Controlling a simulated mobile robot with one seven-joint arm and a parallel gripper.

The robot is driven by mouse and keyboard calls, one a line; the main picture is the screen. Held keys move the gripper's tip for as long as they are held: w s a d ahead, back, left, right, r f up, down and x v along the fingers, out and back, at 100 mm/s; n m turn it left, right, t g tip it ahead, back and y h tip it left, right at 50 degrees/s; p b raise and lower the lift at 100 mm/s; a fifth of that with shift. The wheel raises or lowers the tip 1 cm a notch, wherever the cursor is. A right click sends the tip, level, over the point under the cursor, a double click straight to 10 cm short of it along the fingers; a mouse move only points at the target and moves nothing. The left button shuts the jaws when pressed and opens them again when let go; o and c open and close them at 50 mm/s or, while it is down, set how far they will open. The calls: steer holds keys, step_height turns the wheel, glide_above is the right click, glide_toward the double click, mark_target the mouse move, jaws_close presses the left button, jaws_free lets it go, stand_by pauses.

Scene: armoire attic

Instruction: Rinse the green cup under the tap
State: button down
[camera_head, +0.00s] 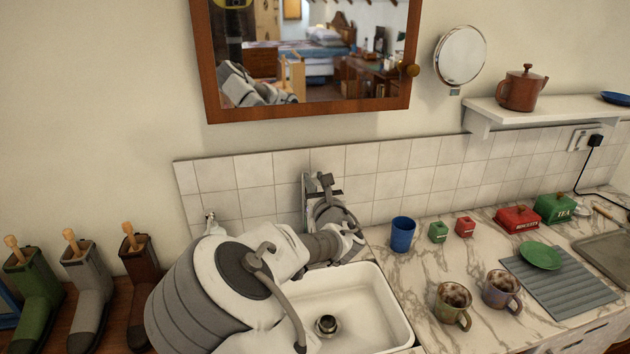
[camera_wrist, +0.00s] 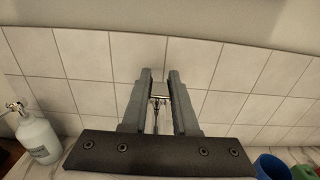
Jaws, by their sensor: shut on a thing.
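The green cup (camera_head: 451,312) stands upright on the marble counter, right of the sink, with brown stains inside. My gripper (camera_head: 318,186) is at the tiled wall behind the white sink (camera_head: 398,318), well away from the cup. In the wrist view my gripper (camera_wrist: 160,76) has its two grey fingers close together on a narrow, shiny metal part of the tap (camera_wrist: 159,96). The rest of the tap is hidden behind my arm and gripper in the head view. The sink's drain (camera_head: 326,324) shows, and the visible part of the basin is empty.
A purple-grey stained mug (camera_head: 501,292) stands beside the green cup, near a ridged mat (camera_head: 575,290) with a green dish (camera_head: 541,256). A blue cup (camera_head: 402,234) stands by the sink. A soap bottle (camera_wrist: 38,138) is left of my gripper.

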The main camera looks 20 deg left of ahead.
stand_by(0.5)
steer(key=shift+w+r+h+p, duration=0.1)
steer(key=shift+r+h+p, duration=0.25)
steer(key=shift+p, duration=0.25)
steer(key=shift+f, duration=0.15)
steer(key=c, duration=0.7)
jaws_free()
steer(key=v, duration=1.7)
steer(key=shift+d+r+b, duration=0.2)
steer(key=shift+r+b, duration=0.15)
steer(key=shift+b, duration=0.05)
